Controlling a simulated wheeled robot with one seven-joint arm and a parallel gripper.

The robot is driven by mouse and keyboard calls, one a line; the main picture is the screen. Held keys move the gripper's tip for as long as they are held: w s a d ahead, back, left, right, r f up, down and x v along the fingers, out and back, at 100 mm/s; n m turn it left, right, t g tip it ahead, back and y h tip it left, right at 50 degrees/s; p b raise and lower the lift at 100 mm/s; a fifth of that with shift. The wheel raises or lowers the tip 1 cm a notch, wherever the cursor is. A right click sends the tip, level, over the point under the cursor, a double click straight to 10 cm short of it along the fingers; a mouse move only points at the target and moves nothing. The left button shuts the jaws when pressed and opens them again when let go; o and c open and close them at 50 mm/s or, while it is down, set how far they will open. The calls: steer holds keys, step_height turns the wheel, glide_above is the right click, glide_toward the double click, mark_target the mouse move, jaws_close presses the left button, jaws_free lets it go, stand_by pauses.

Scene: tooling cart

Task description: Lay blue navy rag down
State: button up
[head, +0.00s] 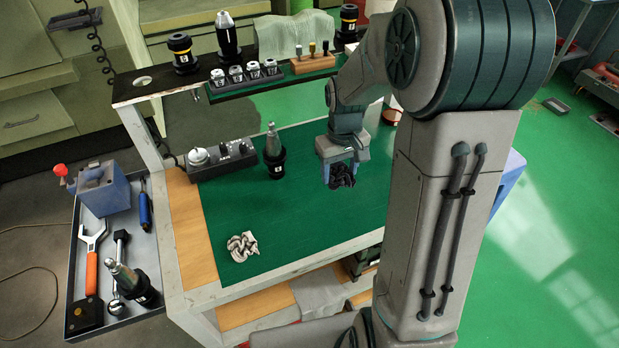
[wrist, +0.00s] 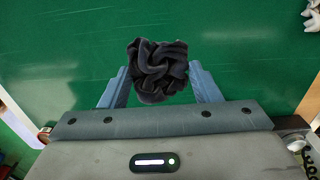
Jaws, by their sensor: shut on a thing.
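The navy rag (head: 342,176) is a dark crumpled bunch held in my gripper (head: 340,170) above the green top of the cart (head: 300,220). In the wrist view the rag (wrist: 158,70) sits between the tips of the two blue-grey fingers (wrist: 160,88), with green surface around it. My gripper is shut on the rag. How far the rag is above the surface is hard to tell. A pale crumpled rag (head: 242,246) lies on the green top near its front left corner.
A black tool holder (head: 274,155) stands on the green top, left of my gripper. A grey block with knobs (head: 221,158) is further left. A raised shelf (head: 225,84) with several holders runs along the back. The green top between the pale rag and my gripper is clear.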

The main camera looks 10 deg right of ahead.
steer(key=p, duration=0.1)
glide_above(310, 195)
step_height(310, 195, down, 4)
steer(key=shift+s+f, duration=0.1)
steer(key=shift+f, duration=0.05)
steer(key=shift+f+p, duration=0.6)
steer(key=shift+f, duration=1.45)
steer(key=shift+f, duration=0.15)
steer(key=o, duration=1)
